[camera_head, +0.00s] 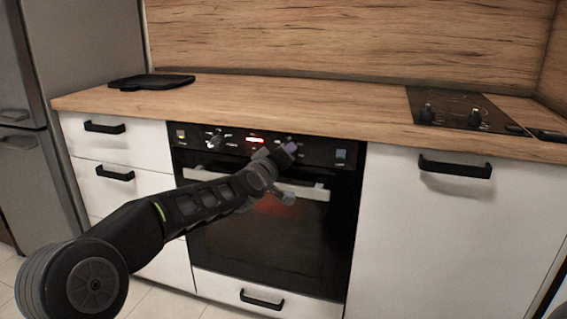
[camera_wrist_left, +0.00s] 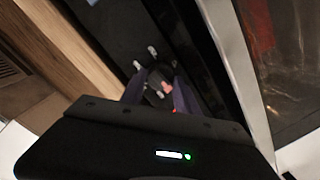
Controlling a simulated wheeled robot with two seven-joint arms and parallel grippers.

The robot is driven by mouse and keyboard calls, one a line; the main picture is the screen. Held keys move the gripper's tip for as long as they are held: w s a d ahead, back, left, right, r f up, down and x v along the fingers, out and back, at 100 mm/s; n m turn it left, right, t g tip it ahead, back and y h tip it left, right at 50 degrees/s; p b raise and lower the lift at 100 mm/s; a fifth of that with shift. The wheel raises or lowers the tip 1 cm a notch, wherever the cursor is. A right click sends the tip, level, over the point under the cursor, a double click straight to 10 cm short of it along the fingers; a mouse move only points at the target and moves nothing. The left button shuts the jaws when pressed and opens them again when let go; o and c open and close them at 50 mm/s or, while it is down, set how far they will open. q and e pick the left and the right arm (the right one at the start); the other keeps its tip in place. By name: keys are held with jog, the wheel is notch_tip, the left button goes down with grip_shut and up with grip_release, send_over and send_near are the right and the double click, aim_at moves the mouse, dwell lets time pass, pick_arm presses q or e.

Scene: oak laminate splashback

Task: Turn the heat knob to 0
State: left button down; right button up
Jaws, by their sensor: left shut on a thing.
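The oven's control panel (camera_head: 325,152) is black, with a left knob (camera_head: 214,141), a lit red display (camera_head: 255,139) and a right knob that my gripper mostly hides. My left gripper (camera_head: 288,151) is at the right part of the panel. In the left wrist view its two dark fingers (camera_wrist_left: 158,95) are shut on a dark knob (camera_wrist_left: 155,86), with pale marks and a reddish spot near it. I cannot read the knob's setting. My right gripper is in neither view.
The oven door handle (camera_head: 310,191) runs just below my gripper, and a reddish glow shows behind the door glass (camera_head: 275,235). A wooden worktop (camera_head: 300,105) overhangs the panel. A black tray (camera_head: 150,82) and a hob (camera_head: 460,107) are on it.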

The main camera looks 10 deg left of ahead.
pick_arm(q)
jog(key=shift+f+n+b, duration=0.1)
jog(key=shift+n+b, duration=0.55)
jog(key=shift+n, duration=0.35)
jog(key=c, duration=0.9)
grip_release()
jog(key=s, duration=0.5)
jog(key=s+a+b, duration=0.1)
jog(key=s, duration=0.1)
jog(key=shift+s+r, duration=0.35)
jog(key=shift+r, duration=0.05)
